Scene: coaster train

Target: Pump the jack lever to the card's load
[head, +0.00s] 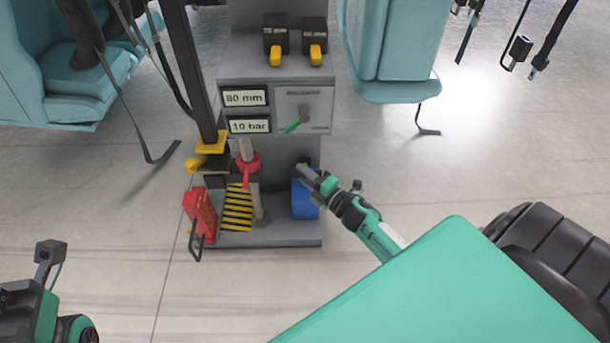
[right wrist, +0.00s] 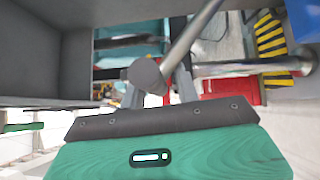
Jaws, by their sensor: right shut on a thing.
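The jack stand (head: 270,190) is a grey column in the middle of the head view. Its panel shows two readouts, "80 mm" (head: 244,98) and "10 bar" (head: 249,126). Beside them is a release dial (head: 300,118) with a green pointer. My right gripper (head: 312,180) is at the stand's right side, by a blue block (head: 304,204). In the right wrist view, the gripper (right wrist: 160,92) is shut on a grey round lever (right wrist: 194,35) near its capped end. I cannot make out a load card. My left arm's end (head: 45,265) is at lower left; its fingertips do not show clearly.
Yellow-black stripes (head: 237,208) and a red part with a handle (head: 200,215) sit low on the stand. Two black boxes with yellow fronts (head: 276,42) are on top. Teal seats (head: 70,75) flank the stand at left and right. The floor in front is clear.

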